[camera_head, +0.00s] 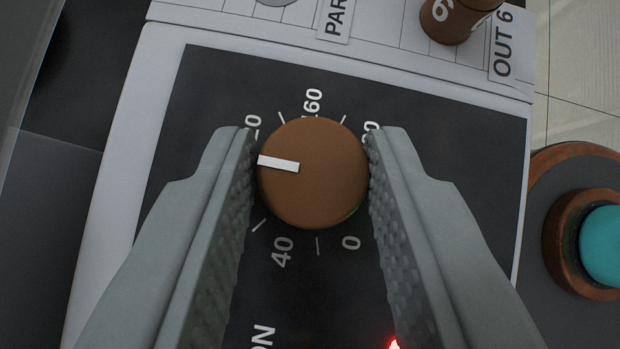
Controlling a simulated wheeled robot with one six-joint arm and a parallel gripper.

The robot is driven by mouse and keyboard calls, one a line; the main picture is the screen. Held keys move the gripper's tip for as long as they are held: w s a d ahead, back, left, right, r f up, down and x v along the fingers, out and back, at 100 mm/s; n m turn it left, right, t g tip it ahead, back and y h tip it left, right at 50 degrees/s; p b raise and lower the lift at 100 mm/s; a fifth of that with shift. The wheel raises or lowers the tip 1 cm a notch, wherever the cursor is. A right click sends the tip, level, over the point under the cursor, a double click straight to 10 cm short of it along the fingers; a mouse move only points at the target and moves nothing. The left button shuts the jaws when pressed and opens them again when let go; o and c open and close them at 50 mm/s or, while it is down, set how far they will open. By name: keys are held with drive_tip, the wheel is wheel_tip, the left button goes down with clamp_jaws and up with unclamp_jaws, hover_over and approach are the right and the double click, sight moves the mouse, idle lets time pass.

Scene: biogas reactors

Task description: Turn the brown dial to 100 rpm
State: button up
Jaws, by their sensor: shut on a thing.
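The brown dial (318,195) sits on a black scale plate in the middle of the view. Its white pointer mark points left, slightly up, toward the left finger. Around it I read 0 at lower right, 40 at lower left and 160 at the top. A number ending in 20 at upper left and one at upper right are partly covered by the fingers. The scale directly left of the dial is hidden by the left finger. My gripper (310,138) is shut on the dial, one finger on its left side and one on its right.
A teal button (603,245) in a copper-coloured ring is at the right edge. A brown knob marked 6 (447,20) is at the top, beside an OUT 6 label (503,45). A red light (394,344) glows at the bottom, by the right finger.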

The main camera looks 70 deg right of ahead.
drive_tip(key=o, duration=1)
drive_tip(key=shift+f, duration=0.1)
drive_tip(key=v, duration=1.7)
drive_tip(key=shift+s+a, duration=0.1)
drive_tip(key=shift+a, duration=0.15)
drive_tip(key=shift+d, duration=0.1)
drive_tip(key=d+r+n+t+y, duration=0.1)
drive_tip(key=d+r+n+y, duration=0.15)
drive_tip(key=d, duration=1.25)
drive_tip(key=d+r+n+t+y, duration=0.1)
drive_tip(key=d+n+y, duration=0.25)
drive_tip(key=d, duration=1.05)
drive_tip(key=s+d+n+t, duration=0.1)
drive_tip(key=s+d+t, duration=0.2)
drive_tip(key=s+d, duration=0.3)
drive_tip(key=s+d+n+t, duration=0.1)
drive_tip(key=s+d+t, duration=0.2)
drive_tip(key=s+d, duration=0.3)
drive_tip(key=s+d+r+n+t, duration=0.1)
drive_tip(key=s+d+t, duration=0.2)
drive_tip(key=s+d, duration=0.3)
drive_tip(key=shift+s+d+t+y, duration=0.15)
drive_tip(key=shift+s+d+y, duration=0.05)
drive_tip(key=shift+d, duration=0.45)
drive_tip(key=shift+s+d+t+y, duration=0.15)
drive_tip(key=shift+d+y, duration=0.05)
drive_tip(key=shift+d, duration=0.45)
